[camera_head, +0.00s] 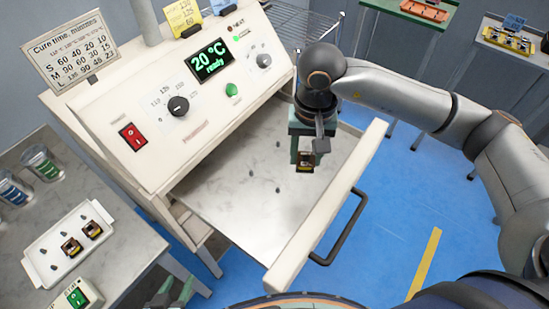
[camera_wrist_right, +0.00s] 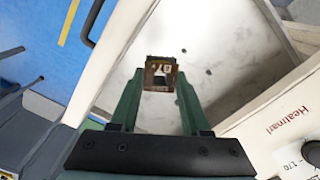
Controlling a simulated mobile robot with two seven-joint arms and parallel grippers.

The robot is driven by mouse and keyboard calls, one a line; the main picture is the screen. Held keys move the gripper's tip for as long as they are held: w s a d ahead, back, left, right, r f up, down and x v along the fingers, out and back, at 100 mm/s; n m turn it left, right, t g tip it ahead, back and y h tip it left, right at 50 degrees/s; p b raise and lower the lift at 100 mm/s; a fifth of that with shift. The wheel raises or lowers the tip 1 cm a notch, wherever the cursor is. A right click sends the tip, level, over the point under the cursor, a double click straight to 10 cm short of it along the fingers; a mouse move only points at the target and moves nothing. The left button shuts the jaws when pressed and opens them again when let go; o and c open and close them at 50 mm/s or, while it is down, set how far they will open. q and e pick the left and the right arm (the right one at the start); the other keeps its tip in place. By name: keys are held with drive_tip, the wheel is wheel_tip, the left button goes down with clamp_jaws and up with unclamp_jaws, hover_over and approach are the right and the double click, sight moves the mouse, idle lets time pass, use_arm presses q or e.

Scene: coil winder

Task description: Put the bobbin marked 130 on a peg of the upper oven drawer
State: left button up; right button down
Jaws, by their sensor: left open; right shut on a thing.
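The drawer floor is bare metal with several short dark pegs (camera_head: 278,143), and none of the visible ones carries a bobbin. The gap between the held bobbin and the floor is hard to judge. My left gripper (camera_head: 172,292) is open at the bottom edge, partly cut off.
The oven panel (camera_head: 190,95) reads 20 °C, ready. The drawer's front wall (camera_head: 330,205) and black handle (camera_head: 340,232) stick out over blue floor.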

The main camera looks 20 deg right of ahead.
drive_tip(key=a+f+m, duration=0.1)
drive_tip(key=f+m, duration=0.1)
drive_tip(key=w+a+f+m, duration=0.1)
drive_tip(key=a+f+m, duration=0.1)
drive_tip(key=w+a+f+m, duration=0.1)
drive_tip(key=f+m, duration=0.1)
drive_tip(key=shift+w+a+m+b, duration=0.25)
drive_tip(key=shift+a+m+b, duration=0.05)
drive_tip(key=shift+a, duration=0.1)
use_arm(q)
drive_tip(key=shift+w+a+f+b, duration=0.1)
drive_tip(key=shift+w+f+b, duration=0.1)
drive_tip(key=shift+f+b, duration=1.35)
use_arm(e)
drive_tip(key=shift+f, duration=2.4)
use_arm(q)
drive_tip(key=shift+f, duration=0.4)
use_arm(e)
drive_tip(key=shift+f, duration=0.15)
use_arm(q)
drive_tip(key=shift+f+b, duration=0.9)
drive_tip(key=shift+f, duration=0.05)
use_arm(e)
drive_tip(key=shift+f, duration=0.95)
use_arm(q)
drive_tip(key=shift+r, duration=0.1)
use_arm(e)
drive_tip(key=shift+c, duration=1.4)
unclamp_jaws()
drive_tip(key=shift+r, duration=0.1)
